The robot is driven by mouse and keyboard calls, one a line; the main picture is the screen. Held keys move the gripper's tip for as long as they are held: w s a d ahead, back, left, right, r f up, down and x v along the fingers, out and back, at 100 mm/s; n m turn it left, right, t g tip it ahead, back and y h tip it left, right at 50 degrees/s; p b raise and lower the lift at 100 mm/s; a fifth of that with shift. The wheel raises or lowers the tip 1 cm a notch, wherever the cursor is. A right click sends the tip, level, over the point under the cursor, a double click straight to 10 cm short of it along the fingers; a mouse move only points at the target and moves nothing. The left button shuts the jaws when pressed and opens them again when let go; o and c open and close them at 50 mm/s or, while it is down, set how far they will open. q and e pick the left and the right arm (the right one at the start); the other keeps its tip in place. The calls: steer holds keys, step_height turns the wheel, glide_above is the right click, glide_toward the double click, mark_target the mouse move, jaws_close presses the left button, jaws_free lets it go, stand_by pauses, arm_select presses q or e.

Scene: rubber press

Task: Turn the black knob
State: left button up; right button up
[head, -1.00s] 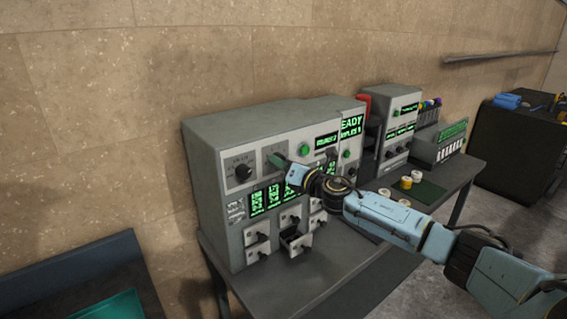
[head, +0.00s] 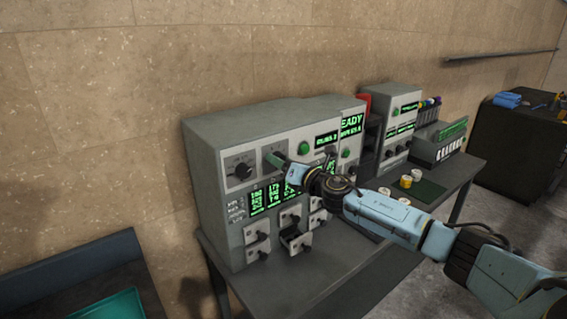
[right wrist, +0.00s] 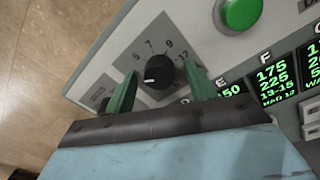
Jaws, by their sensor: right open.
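In the right wrist view a round black knob (right wrist: 158,72) with a white pointer mark sits on a grey panel with a numbered dial. My right gripper (right wrist: 160,76) is open, with one green finger on each side of this knob. Contact cannot be told. In the head view the right gripper (head: 278,161) is at the upper front of the grey machine (head: 205,165) and seems to cover that knob. Another black knob (head: 242,170) shows to its left, clear of the fingers. My left gripper is not in view.
A green button (right wrist: 240,12) is close to the right finger. More equipment (head: 397,120) and small cups (head: 405,182) stand to the right on the grey table (head: 300,285).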

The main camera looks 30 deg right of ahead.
steer(key=shift+s, duration=0.1)
steer(key=s+d+b, duration=0.1)
steer(key=s+b, duration=0.3)
steer(key=s, duration=0.9)
steer(key=shift+d+f, duration=0.15)
steer(key=shift+d, duration=0.2)
steer(key=shift+c, duration=0.4)
